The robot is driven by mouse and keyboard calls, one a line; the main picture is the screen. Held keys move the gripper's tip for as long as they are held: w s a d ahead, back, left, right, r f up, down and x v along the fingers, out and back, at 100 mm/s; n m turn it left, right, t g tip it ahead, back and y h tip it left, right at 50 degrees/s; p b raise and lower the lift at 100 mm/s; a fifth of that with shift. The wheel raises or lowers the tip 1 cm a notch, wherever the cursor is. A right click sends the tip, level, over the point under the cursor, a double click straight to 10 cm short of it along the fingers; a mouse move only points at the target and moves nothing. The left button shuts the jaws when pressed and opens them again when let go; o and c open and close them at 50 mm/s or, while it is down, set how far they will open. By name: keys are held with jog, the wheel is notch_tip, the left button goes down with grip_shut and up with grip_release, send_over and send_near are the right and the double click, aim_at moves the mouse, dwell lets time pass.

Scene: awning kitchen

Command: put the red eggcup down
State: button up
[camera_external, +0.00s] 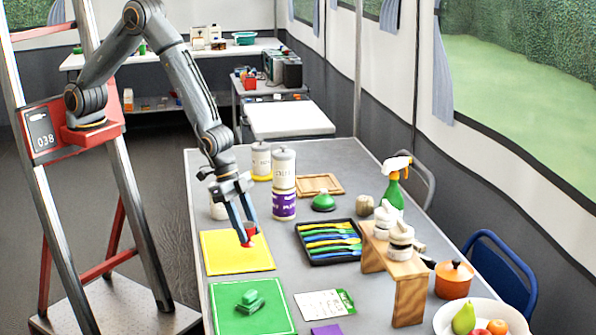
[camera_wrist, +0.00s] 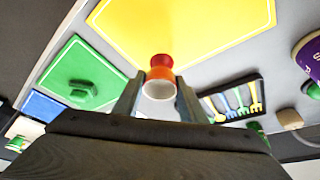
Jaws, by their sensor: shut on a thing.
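The red eggcup (camera_wrist: 161,63) is between the fingertips of my gripper (camera_wrist: 160,86) in the wrist view, with its pale open mouth facing the camera. In the external view my gripper (camera_external: 244,236) points down, shut on the red eggcup (camera_external: 249,229), over the far right part of the yellow mat (camera_external: 235,256). The yellow mat also shows beyond the eggcup in the wrist view (camera_wrist: 190,28). I cannot tell whether the eggcup touches the mat.
A green mat (camera_external: 275,317) with a green block lies nearer. A black cutlery tray (camera_external: 320,258) is to the right, beside a small wooden stand (camera_external: 412,275). Canisters (camera_external: 284,185) stand behind my gripper. The yellow mat's near part is bare.

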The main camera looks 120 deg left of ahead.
jog(key=s+r+p, duration=0.2)
jog(key=s+p, duration=0.3)
jog(key=s, duration=0.6)
jog(key=s+r+p, duration=0.2)
jog(key=s+p, duration=0.2)
jog(key=s, duration=0.6)
jog(key=w+a+r+n+g+y, duration=0.15)
jog(key=a+n, duration=0.35)
jog(key=a, duration=0.5)
jog(key=a+r+n+y, duration=0.2)
jog(key=a+n, duration=0.2)
jog(key=a, duration=0.5)
jog(key=s+a+f+n+g+b, duration=0.1)
jog(key=s+a+f+n+g, duration=0.15)
jog(key=s+a+n, duration=0.8)
jog(key=shift+m+y, duration=0.45)
jog(key=shift+m, duration=0.4)
jog(key=f, duration=0.1)
jog(key=s+d+f+b, duration=0.1)
jog(key=f, duration=0.1)
jog(key=s+f+b, duration=0.1)
jog(key=f, duration=0.1)
jog(key=shift+s+d, duration=0.15)
jog(key=shift+s, duration=0.1)
jog(key=shift+f+b, duration=0.3)
jog(key=shift+f, duration=1.9)
